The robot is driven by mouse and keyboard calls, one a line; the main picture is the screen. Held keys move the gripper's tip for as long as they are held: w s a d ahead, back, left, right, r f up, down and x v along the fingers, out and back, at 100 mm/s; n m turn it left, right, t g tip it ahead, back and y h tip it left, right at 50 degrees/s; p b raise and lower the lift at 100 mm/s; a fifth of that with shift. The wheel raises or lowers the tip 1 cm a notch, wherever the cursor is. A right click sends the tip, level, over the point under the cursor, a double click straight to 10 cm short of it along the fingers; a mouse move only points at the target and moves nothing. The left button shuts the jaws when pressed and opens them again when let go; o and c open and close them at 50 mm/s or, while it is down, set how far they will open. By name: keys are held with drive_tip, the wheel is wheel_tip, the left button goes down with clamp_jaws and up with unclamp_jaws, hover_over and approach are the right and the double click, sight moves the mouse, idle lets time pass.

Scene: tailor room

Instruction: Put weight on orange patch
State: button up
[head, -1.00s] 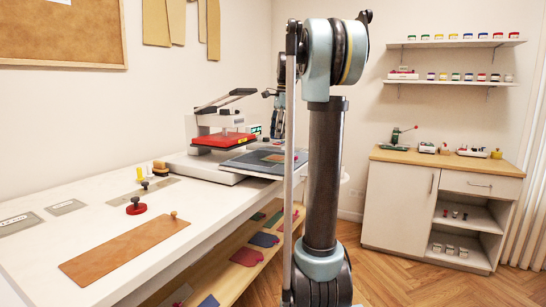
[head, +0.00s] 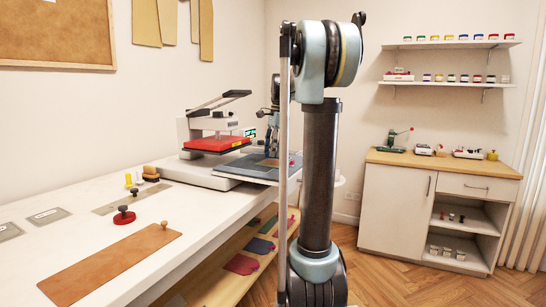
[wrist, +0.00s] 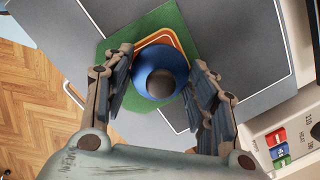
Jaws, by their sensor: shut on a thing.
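A round blue weight (wrist: 158,62) with a dark knob is between the fingers of my gripper (wrist: 161,70) in the wrist view. My gripper is shut on it. Beyond it lies a green square cloth (wrist: 117,43) on the grey plate of the press. An orange-edged patch (wrist: 162,33) shows on the cloth around the far side of the weight; the rest of it is hidden. I cannot tell whether the weight touches the patch. In the head view my gripper (head: 272,148) is low over the grey press plate (head: 240,166).
The heat press (head: 215,135) with its red upper plate stands left of my gripper. On the white table (head: 65,235) are a red weight (head: 124,216) and a brown leather sheet (head: 110,264). A low shelf with coloured pieces is under the table. A cabinet (head: 395,205) stands at right.

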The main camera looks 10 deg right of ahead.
drive_tip(key=shift+f, duration=1)
drive_tip(key=shift+f, duration=0.1)
drive_tip(key=o, duration=1.3)
drive_tip(key=shift+o, duration=0.2)
wheel_tip(320, 180, up, 12)
drive_tip(key=d, duration=0.1)
drive_tip(key=shift+d, duration=0.4)
drive_tip(key=shift+w, duration=0.1)
